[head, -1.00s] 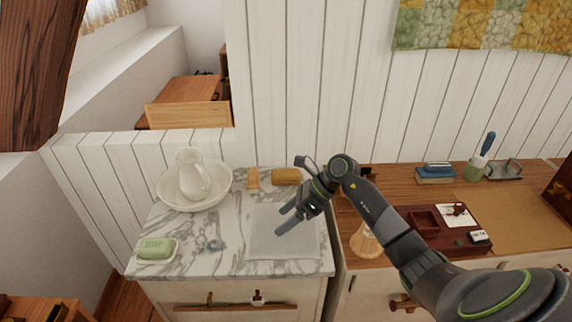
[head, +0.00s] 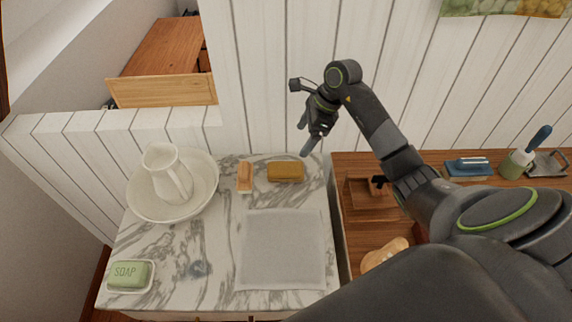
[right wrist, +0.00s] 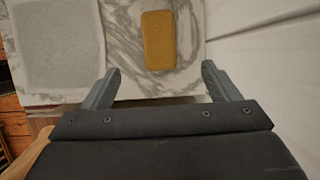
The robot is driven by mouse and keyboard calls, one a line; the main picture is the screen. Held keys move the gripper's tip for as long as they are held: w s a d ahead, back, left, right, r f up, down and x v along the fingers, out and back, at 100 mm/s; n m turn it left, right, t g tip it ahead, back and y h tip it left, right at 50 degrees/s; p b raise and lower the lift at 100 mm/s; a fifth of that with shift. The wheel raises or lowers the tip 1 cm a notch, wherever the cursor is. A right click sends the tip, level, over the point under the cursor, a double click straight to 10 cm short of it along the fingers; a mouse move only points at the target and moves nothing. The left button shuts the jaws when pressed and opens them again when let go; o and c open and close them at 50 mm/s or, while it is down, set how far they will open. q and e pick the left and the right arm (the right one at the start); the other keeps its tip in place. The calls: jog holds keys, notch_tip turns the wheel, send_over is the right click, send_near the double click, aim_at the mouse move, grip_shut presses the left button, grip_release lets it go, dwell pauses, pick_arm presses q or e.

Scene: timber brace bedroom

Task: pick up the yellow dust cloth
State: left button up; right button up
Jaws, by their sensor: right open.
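The yellow dust cloth (head: 285,171) lies folded on the marble top, near its back right corner by the white plank wall. In the right wrist view the cloth (right wrist: 158,40) shows whole, ahead of the fingers and roughly between their lines. My right gripper (head: 311,140) is open and empty. It is above the back right edge of the marble top, just right of the cloth and apart from it. In the right wrist view its two fingers (right wrist: 166,84) stand wide apart with nothing between them. My left gripper is not in view.
An orange-brown brush (head: 244,177) lies just left of the cloth. A grey mat (head: 282,272) lies in front. A white pitcher (head: 160,172) stands in a basin (head: 140,200) at left, with green soap (head: 129,274) in front. The plank wall (head: 258,90) is close behind.

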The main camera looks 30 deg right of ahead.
jog(key=p, duration=0.2)
send_over(287, 167)
jog(key=d, duration=0.2)
jog(key=f, duration=0.7)
jog(key=shift+s+a+f, duration=0.2)
jog(key=shift+a+f, duration=0.05)
jog(key=shift+f, duration=0.05)
jog(key=shift+a+f, duration=0.15)
jog(key=shift+f, duration=0.3)
jog(key=p+x, duration=0.2)
jog(key=x, duration=0.2)
jog(key=shift+s+f, duration=0.15)
jog(key=shift+f, duration=0.05)
jog(key=shift+a+f, duration=0.1)
jog(key=shift+f, duration=0.35)
jog(key=shift+f+b, duration=0.25)
jog(key=shift+b, duration=0.05)
jog(key=c, duration=1.1)
